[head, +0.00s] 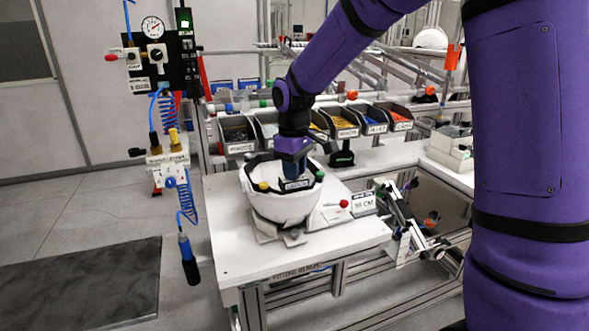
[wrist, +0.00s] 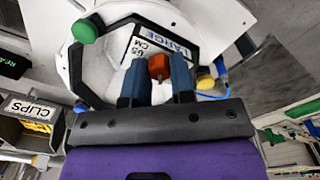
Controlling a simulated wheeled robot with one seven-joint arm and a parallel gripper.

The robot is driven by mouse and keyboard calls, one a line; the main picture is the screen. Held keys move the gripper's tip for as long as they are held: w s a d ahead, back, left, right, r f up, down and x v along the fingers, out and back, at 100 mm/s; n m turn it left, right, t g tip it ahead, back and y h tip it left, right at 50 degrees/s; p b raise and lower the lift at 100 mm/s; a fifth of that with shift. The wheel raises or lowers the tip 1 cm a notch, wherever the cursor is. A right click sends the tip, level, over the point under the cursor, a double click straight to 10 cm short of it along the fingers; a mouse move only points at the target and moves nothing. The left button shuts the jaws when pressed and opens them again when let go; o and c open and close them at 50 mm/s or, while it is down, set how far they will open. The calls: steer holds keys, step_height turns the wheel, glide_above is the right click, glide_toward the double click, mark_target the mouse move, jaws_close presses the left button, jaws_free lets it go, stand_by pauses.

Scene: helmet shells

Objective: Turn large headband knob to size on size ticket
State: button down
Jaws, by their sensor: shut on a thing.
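A white helmet shell (head: 282,207) sits open side up in a fixture on the bench, with a black headband inside its rim. The headband knob (wrist: 159,67) is orange-red and lies between my two blue fingers in the wrist view. My gripper (wrist: 157,75) is shut on it; in the head view my gripper (head: 293,172) reaches down into the shell and hides the knob. A label reading LARGE (wrist: 180,38) lies just beyond the knob, beside a partly readable scale marked CM. The size ticket (head: 364,203) stands right of the shell and appears to read 56 CM.
A red-tipped lever (head: 343,204) is beside the shell. Labelled parts bins (head: 237,134) line the back of the bench; a CLIPS bin (wrist: 30,128) shows in the wrist view. A tool hangs on a blue coiled hose (head: 188,258) at left. The bench's front left is clear.

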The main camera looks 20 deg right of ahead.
steer(key=c, duration=0.9)
jaws_free()
steer(key=shift+c, duration=0.2)
step_height(320, 180, up, 11)
steer(key=shift+a, duration=0.1)
steer(key=shift+s, duration=0.1)
steer(key=s+d+r+m+t, duration=0.1)
steer(key=s+d+m+t, duration=0.1)
steer(key=s, duration=1.2)
steer(key=s+d+r+m+t, duration=0.1)
steer(key=s+d+m+t, duration=0.2)
steer(key=s, duration=1.2)
steer(key=d+m, duration=0.2)
steer(key=shift+m, duration=0.4)
